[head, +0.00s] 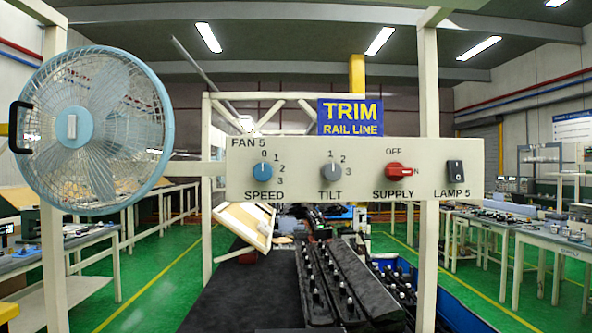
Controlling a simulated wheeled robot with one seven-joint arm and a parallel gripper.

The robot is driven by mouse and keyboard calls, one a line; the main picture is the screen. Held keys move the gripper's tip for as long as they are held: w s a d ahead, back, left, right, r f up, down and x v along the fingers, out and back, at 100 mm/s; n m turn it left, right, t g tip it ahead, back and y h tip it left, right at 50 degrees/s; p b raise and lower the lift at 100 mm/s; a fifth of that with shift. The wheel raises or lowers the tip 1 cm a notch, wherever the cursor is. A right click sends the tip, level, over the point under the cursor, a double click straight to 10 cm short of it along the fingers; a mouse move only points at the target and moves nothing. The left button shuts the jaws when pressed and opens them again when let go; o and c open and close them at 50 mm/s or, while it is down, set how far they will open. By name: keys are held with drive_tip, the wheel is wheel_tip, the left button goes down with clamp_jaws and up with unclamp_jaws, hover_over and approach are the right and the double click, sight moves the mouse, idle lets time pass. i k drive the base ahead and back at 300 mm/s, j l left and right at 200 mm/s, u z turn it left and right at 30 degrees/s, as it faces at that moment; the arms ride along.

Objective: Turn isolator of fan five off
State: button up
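The isolator of fan five is the red SUPPLY knob (399,172) on the pale control panel (300,188) marked FAN 5. OFF is printed above it, and a partly covered ON is at its right. Its grip lies level, pointing right towards ON. The blue fan (100,165) is mounted left of the panel. My gripper (29,128) seems to be the black two-fingered shape at the far left edge, in front of the fan's left rim. Its fingers are spread and point right, with nothing seen between them. It is far from the knob.
The panel also carries a blue SPEED knob (263,172) near 0, a grey TILT knob (332,172) and a black LAMP 5 switch (456,172). A pale post (428,90) passes behind the panel. Dark trays (355,280) lie below. The space before the panel looks clear.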

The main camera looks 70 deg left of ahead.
sight(395, 171)
drive_tip(key=u, duration=2.1)
